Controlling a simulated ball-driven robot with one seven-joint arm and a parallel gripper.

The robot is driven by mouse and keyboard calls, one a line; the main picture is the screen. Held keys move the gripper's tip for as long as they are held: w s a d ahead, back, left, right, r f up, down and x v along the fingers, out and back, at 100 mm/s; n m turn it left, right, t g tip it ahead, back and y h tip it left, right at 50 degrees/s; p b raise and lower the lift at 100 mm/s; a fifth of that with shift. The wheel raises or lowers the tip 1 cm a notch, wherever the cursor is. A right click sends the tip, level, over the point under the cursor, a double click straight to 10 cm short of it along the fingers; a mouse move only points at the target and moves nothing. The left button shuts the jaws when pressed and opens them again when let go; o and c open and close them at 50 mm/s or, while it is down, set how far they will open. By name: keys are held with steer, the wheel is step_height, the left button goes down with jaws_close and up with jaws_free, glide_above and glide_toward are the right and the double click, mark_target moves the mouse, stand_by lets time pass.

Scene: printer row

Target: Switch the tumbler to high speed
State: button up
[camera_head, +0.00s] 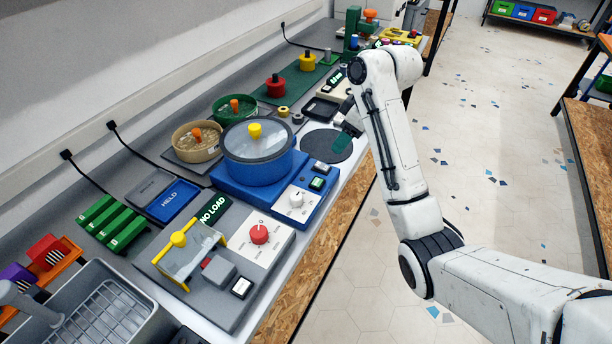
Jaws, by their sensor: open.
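The likely tumbler is a round blue drum (258,166) with a clear lid and a yellow lid knob (254,130). It sits on a blue base with a white panel. A white dial (296,200) is on that panel, and its setting is too small to read. A green-lit button (317,183) and a small display (322,169) sit beside the dial. My gripper (344,138) is open and empty, above the dark round mat behind and right of the drum, apart from the dial. Part of it is hidden by my arm.
In front is a grey unit with a red dial (259,233), a yellow-handled guard (180,239) and a "NO LOAD" display (213,208). The dark round mat (327,146) is bare.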

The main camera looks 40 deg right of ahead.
mark_target(324, 167)
steer(key=b+x, duration=0.2)
steer(key=x, duration=0.8)
steer(key=shift+w+f, duration=0.1)
steer(key=shift+f, duration=0.3)
jaws_close()
